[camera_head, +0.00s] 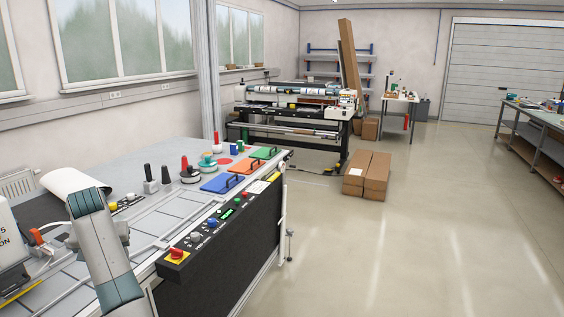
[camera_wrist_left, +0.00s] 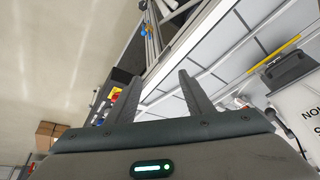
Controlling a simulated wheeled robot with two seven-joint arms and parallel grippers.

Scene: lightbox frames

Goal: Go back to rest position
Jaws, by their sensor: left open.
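My left gripper (camera_wrist_left: 158,77) shows in the left wrist view with its two fingers spread apart and nothing between them. In the head view my left arm rises from the bottom left over the near end of the workbench (camera_head: 138,207); its fingers cannot be made out clearly there. The wrist view also shows the edge and panelled top of the bench beyond the fingers. My right gripper is in neither view.
Cardboard boxes (camera_head: 367,175) stand on the floor beyond. The floor at right is clear.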

